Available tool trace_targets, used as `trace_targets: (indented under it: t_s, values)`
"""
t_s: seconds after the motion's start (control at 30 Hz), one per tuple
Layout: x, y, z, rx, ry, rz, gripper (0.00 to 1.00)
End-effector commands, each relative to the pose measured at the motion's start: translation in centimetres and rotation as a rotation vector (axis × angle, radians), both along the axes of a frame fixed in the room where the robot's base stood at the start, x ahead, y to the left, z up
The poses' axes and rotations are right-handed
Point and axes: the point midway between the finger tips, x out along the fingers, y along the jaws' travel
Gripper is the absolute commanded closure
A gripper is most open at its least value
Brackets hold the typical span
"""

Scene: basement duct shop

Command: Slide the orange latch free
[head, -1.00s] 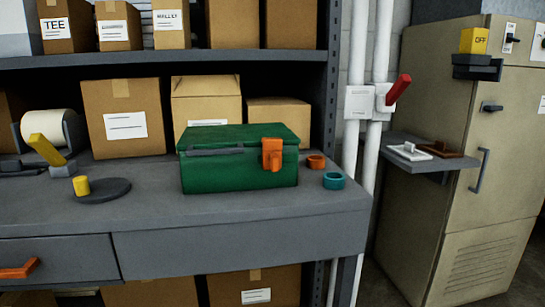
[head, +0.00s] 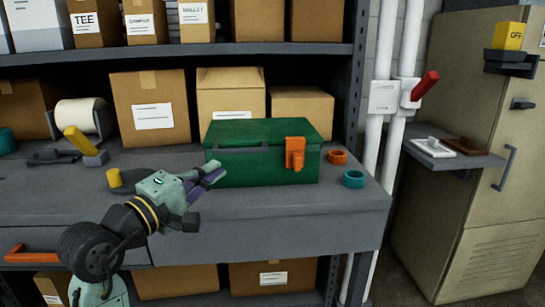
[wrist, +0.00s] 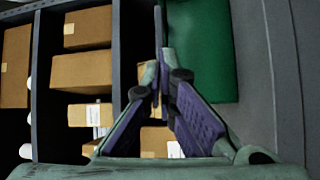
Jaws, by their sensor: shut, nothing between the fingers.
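A green box (head: 240,165) with a closed lid stands on the grey workbench. Its orange latch (head: 295,153) sits on the front face, toward the right end, hanging over the lid edge. My gripper (head: 218,172) is in front of the box's left end, left of the latch and apart from it. In the wrist view my gripper's fingers (wrist: 163,90) meet at the tips with nothing between them. The green box (wrist: 208,50) fills the upper right there, and the latch is not visible in that view. Whether my fingertips touch the box is unclear.
An orange ring (head: 337,157) and a teal ring (head: 353,179) lie right of the box. Cardboard boxes (head: 150,106) stand behind it. A yellow-handled item (head: 80,141) is at left. The bench top (head: 270,203) before the box is clear.

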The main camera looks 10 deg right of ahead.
Motion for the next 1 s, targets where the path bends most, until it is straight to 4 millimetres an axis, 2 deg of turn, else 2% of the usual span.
trace_targets:
  t_s: [0.1, 0.2, 0.63, 0.77, 1.0]
  values:
    - [-0.4, -2.1, -1.4, -0.025, 0.11, -0.1, 1.0]
    - [-0.7, -2.8, -1.9, -0.033, 0.15, -0.135, 1.0]
    - [-0.4, -3.3, -1.9, -0.034, 0.153, -0.14, 1.0]
    - [0.8, -4.5, -1.8, -0.033, 0.154, -0.141, 1.0]
    - [4.4, -8.1, -1.7, -0.033, 0.154, -0.14, 1.0]
